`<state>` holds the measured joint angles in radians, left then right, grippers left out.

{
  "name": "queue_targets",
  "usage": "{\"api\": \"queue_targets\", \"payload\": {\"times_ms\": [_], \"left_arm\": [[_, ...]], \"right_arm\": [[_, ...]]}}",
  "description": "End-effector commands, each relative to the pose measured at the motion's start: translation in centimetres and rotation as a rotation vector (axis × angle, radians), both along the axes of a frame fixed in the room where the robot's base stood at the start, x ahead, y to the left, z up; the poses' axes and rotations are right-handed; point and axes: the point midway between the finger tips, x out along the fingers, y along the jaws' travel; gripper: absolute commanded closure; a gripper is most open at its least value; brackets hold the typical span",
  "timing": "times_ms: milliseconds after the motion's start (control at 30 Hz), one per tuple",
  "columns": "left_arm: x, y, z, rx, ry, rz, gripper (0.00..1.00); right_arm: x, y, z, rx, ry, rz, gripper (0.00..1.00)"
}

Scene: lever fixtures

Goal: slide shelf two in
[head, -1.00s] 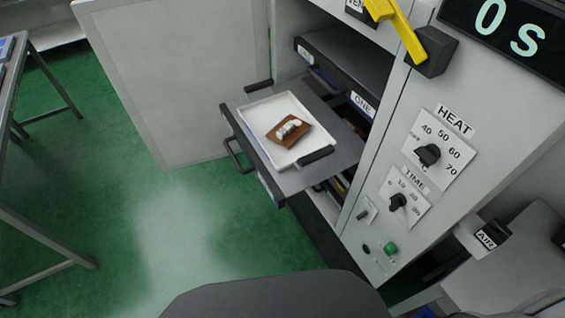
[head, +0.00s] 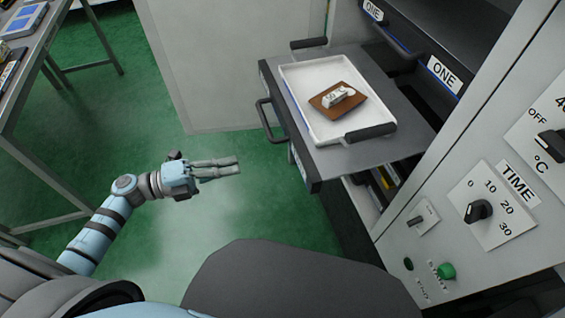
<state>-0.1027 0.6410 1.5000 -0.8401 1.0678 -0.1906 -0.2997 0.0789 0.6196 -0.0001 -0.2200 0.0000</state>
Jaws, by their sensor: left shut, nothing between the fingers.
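A dark grey shelf (head: 400,140) is pulled out of the cabinet; its own label is not readable from here. It has a dark bar handle (head: 267,120) on its left front edge. A white tray (head: 289,78) with black handles sits on the shelf and holds a brown square board with a small white object. My left gripper (head: 238,165) is shut and empty, left of and apart from the shelf's front and its handle. My right gripper is not in view.
The cabinet door (head: 235,60) stands open behind the shelf. A shelf labelled ONE (head: 442,72) is inside above. The control panel has a TIME knob (head: 478,210) and a green button (head: 446,271). A metal table (head: 35,60) stands at left. The green floor between is clear.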

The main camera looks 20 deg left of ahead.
Motion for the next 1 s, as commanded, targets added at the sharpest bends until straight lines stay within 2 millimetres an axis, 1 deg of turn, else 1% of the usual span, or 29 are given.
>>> {"api": "queue_targets", "payload": {"times_ms": [33,100,400,600,767,1000], "left_arm": [[0.4,-0.5,0.5,-0.004,0.0,0.002,1.0],[1.0,-1.5,0.6,-0.007,-0.001,0.005,1.0],[4.5,-6.9,0.6,-0.012,0.003,0.011,1.0],[6.4,-9.8,0.5,-0.01,0.005,0.012,1.0],[7.0,-10.9,0.5,-0.01,0.006,0.012,1.0],[7.1,-11.0,0.4,-0.008,0.007,0.012,1.0]], "right_arm": [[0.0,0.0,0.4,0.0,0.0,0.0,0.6],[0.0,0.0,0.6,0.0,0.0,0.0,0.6],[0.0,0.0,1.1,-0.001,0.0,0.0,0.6],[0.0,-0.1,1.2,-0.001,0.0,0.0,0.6],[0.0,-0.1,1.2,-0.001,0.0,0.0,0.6],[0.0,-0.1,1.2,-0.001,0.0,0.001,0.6]]}}
